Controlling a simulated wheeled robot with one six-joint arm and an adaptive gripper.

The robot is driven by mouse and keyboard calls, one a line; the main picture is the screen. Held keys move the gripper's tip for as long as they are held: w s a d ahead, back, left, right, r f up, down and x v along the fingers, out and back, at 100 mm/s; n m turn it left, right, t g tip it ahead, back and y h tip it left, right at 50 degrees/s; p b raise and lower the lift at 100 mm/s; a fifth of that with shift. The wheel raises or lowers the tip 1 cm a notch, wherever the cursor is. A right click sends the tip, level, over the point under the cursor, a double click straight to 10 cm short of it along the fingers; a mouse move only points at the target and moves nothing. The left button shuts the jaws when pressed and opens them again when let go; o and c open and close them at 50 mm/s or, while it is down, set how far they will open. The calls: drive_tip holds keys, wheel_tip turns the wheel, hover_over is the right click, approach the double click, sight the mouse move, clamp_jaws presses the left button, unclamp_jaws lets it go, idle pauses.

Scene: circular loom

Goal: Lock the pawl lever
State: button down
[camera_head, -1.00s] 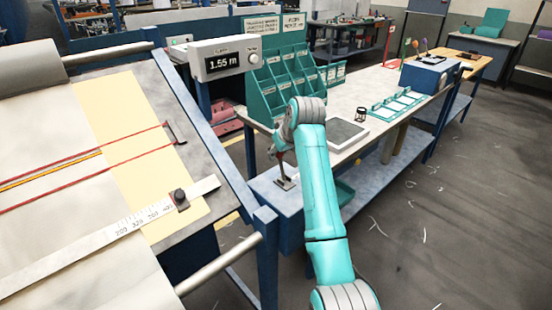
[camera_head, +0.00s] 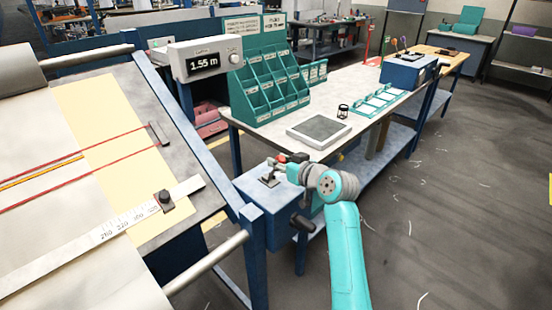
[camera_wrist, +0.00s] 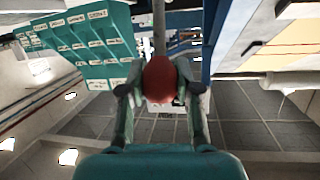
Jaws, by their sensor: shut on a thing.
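The pawl lever has a round red knob (camera_wrist: 160,78) and a thin grey rod that rises behind it in the wrist view. My gripper (camera_wrist: 160,92) is shut on the red knob, one finger on each side. In the head view the lever's small metal base (camera_head: 270,180) sits on top of a blue box beside the loom. My gripper (camera_head: 286,160) reaches it from the right there, and a bit of red knob shows at the fingertips. My gripper partly hides the lever, so its exact tilt is hard to tell.
The loom frame (camera_head: 205,150) with red threads and a ruler stands left. A black-handled crank (camera_head: 303,223) sticks out below my wrist. A workbench (camera_head: 345,95) with a teal bin rack (camera_head: 268,85) and grey pad (camera_head: 319,129) lies behind. The floor right is open.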

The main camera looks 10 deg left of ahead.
drive_tip(key=shift+s+d+f, duration=0.15)
drive_tip(key=shift+d+f, duration=0.1)
drive_tip(key=shift+f, duration=0.05)
drive_tip(key=c, duration=0.8)
unclamp_jaws()
drive_tip(key=shift+r, duration=0.1)
drive_tip(key=v, duration=1.2)
